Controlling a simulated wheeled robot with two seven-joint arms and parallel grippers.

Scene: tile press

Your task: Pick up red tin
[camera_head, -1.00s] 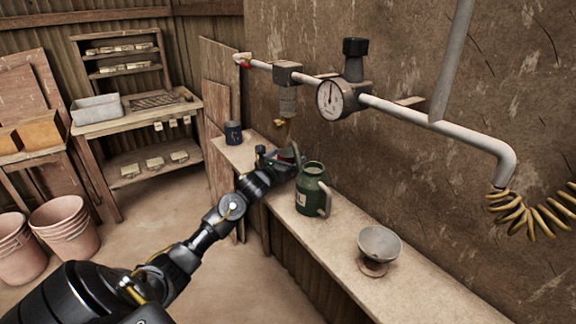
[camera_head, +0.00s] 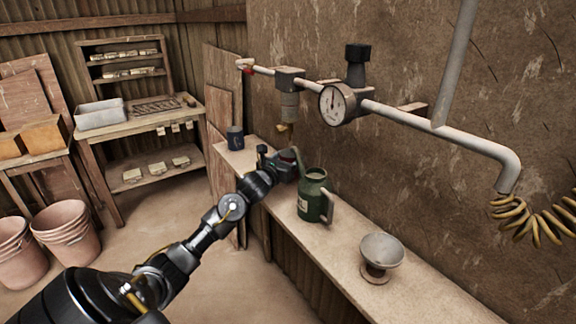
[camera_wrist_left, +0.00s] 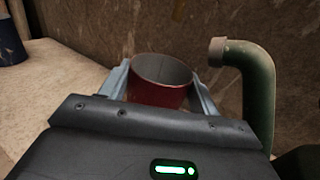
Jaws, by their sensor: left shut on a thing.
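The red tin (camera_wrist_left: 158,92) stands between the two fingers of my left gripper in the left wrist view. It is open at the top, grey inside and red outside, and its lower part is hidden by the gripper body. My left gripper (camera_head: 284,158) is shut on it, over the wall-side shelf, just behind the green watering can. In the head view only a small red patch of the tin (camera_head: 287,155) shows between the fingers. I cannot tell whether the tin touches the shelf. My right gripper is not in view.
A green can (camera_head: 314,196) with a spout stands close to my left gripper; its spout also shows in the left wrist view (camera_wrist_left: 255,95). A dark blue tin (camera_head: 235,138) stands farther back on the shelf (camera_head: 345,225). A pipe with a gauge (camera_head: 337,104) runs above.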

